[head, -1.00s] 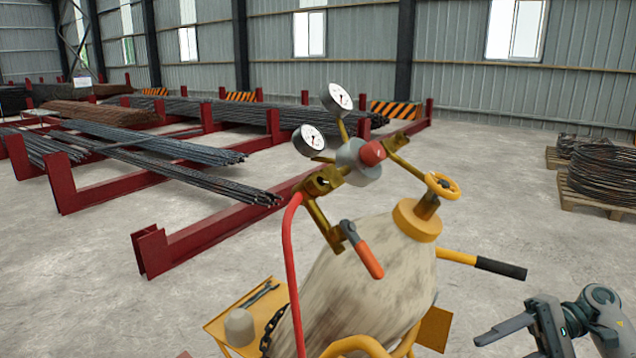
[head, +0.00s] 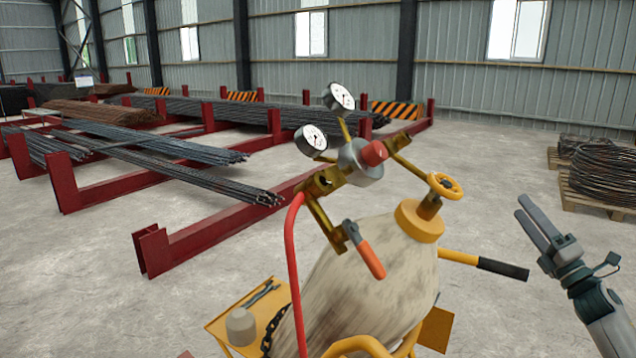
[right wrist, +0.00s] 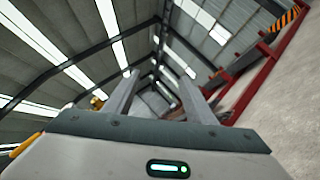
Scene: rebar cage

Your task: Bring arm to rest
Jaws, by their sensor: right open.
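My right gripper (head: 532,222) is at the right of the head view, its fingers pointing up and a little left. It is open and empty, to the right of the gas cylinder's black-ended cart handle (head: 500,268) and apart from it. In the right wrist view the two fingers (right wrist: 155,95) stand apart with nothing between them. My left gripper is not in view.
A gas cylinder (head: 350,270) with gauges, a valve wheel and a red hose stands on a yellow cart in front of me. Red racks (head: 200,240) with rebar bundles lie beyond at left. Coiled wire on pallets (head: 600,200) is at right. The floor between is clear.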

